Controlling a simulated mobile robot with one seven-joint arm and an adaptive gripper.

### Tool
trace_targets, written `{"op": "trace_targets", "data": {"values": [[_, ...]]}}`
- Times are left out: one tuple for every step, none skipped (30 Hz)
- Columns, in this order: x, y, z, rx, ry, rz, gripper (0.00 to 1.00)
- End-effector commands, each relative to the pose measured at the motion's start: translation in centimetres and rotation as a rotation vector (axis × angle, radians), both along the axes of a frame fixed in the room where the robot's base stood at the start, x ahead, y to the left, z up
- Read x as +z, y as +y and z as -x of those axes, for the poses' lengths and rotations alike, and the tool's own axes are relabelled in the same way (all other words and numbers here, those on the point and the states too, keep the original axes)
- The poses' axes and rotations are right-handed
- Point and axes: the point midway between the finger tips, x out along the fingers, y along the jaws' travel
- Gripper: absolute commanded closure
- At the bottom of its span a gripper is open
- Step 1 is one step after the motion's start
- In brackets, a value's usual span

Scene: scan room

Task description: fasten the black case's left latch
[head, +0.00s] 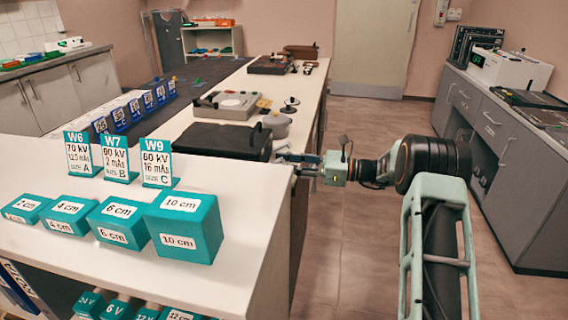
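The black case (222,139) lies flat on the white counter (262,205), behind the teal stands, and its lid looks down. Its latches are too small or hidden to make out, so I cannot tell how the left latch stands. My gripper (283,158) reaches in from the right, over the counter's right edge, with its fingertips close to the case's right end. I cannot tell whether the fingertips touch the case or whether they are open or shut.
Teal size blocks (186,222) and label stands W6, W7 and W9 (158,165) stand in front of the case. A grey round-topped object (274,124) and a grey device (226,104) sit behind it. The floor (345,250) right of the counter is clear.

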Motion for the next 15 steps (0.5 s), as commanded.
{"op": "trace_targets", "data": {"values": [[-0.01,-0.02,0.0,0.0,0.0,0.0,0.75],[-0.01,-0.02,0.0,0.0,0.0,0.0,0.78],[-0.01,-0.02,0.0,0.0,0.0,0.0,0.83],[-0.02,-0.02,0.0,0.0,0.0,0.0,0.86],[-0.02,-0.02,0.0,0.0,0.0,0.0,0.89],[-0.02,-0.03,0.01,0.0,0.0,0.0,0.94],[-0.02,-0.03,0.01,0.0,0.0,0.0,0.97],[-0.02,-0.03,0.01,0.0,0.0,0.0,1.0],[-0.02,-0.03,0.01,0.0,0.0,0.0,1.0],[-0.02,-0.03,0.01,0.0,0.0,0.0,1.0],[-0.02,-0.03,0.01,0.0,0.0,0.0,1.0],[0.01,-0.03,0.01,0.0,0.0,0.001,1.0],[0.05,-0.03,0.01,0.0,0.001,0.003,1.0],[0.11,-0.02,0.0,0.0,0.001,0.005,1.0],[0.21,-0.01,0.01,0.0,0.002,0.01,1.0]]}}
